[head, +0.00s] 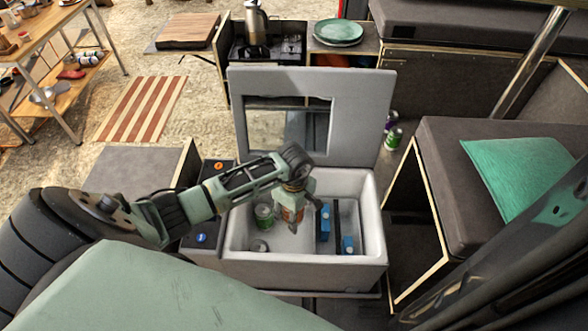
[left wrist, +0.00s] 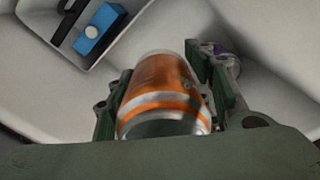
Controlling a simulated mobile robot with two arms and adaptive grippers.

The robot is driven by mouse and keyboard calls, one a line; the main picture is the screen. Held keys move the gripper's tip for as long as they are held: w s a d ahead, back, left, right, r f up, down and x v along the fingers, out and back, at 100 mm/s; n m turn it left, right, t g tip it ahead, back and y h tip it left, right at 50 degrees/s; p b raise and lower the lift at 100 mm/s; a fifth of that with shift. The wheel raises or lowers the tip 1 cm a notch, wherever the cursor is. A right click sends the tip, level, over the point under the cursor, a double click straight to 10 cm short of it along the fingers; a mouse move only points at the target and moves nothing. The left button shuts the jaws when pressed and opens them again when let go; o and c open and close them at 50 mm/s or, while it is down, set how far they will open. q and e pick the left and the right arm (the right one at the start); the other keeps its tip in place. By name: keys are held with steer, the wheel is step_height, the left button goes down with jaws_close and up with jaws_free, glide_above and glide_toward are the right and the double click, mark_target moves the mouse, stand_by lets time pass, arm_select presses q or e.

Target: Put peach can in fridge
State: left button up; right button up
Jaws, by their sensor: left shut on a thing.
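The peach can (head: 290,214), orange with silver bands, is between the fingers of my left gripper (head: 296,212). In the left wrist view the orange can (left wrist: 163,92) fills the space between the two green fingers (left wrist: 165,100), which are shut on it. The fridge (head: 305,262) is a light grey top-opening box with its lid (head: 350,125) standing open at the back. The gripper and can are over the fridge's left compartment, low in its opening. I cannot tell whether the can touches the floor. My right gripper is not in view.
A green can (head: 264,214) and a grey-topped can (head: 259,246) stand in the left compartment. In the left wrist view a purple-marked can (left wrist: 222,58) shows behind a finger. Other cans (head: 393,138) stand outside, right of the lid.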

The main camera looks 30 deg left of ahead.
arm_select(q)
step_height(320, 180, down, 16)
steer(key=b, duration=1.2)
steer(key=shift+f+b, duration=0.25)
steer(key=shift+b, duration=0.05)
steer(key=o, duration=1.6)
steer(key=shift+c, duration=0.2)
steer(key=shift+r, duration=0.3)
step_height(320, 180, up, 12)
steer(key=shift+f, duration=0.25)
